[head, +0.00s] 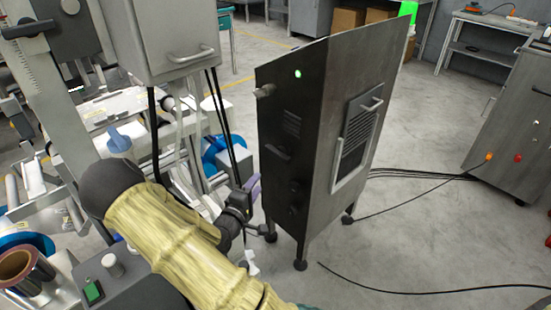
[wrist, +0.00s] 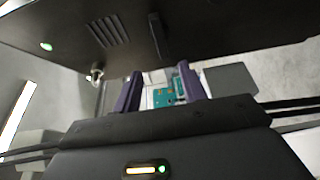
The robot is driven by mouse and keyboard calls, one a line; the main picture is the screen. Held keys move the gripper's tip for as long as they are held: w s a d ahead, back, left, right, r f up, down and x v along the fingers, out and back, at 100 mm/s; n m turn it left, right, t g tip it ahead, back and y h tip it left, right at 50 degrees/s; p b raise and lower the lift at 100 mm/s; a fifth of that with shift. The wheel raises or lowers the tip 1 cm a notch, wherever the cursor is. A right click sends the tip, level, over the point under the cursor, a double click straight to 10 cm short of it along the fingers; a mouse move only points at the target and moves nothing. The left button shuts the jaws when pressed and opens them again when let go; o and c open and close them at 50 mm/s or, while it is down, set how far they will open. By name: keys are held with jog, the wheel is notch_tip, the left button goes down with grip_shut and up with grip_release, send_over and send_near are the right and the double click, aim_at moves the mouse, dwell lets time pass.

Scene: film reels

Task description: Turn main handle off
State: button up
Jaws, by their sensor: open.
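A dark metal cabinet (head: 310,110) stands on legs in the head view. Its narrow left face carries a grey knob-like handle (head: 265,90), also seen in the wrist view (wrist: 97,75), and a dark lever-like part (head: 278,152), seen in the wrist view (wrist: 157,35). I cannot tell for sure which is the main handle. My gripper (wrist: 160,88) has two purple fingers, spread apart with nothing between them. In the head view its purple part (head: 254,187) is low beside the cabinet's left face, partly hidden. The fingers appear clear of both parts.
A green light (head: 297,73) glows on the cabinet. A grey box with a handle (head: 180,40) hangs to its left, above a cluttered machine. Black cables (head: 430,175) lie on the floor. Open floor (head: 400,240) lies to the right, before another metal cabinet (head: 515,115).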

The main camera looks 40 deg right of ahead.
aim_at(276, 156)
jog(key=b+x, duration=0.2)
jog(key=x, duration=1.3)
jog(key=shift+b, duration=0.3)
jog(key=c, duration=0.6)
jog(key=shift+c, duration=0.2)
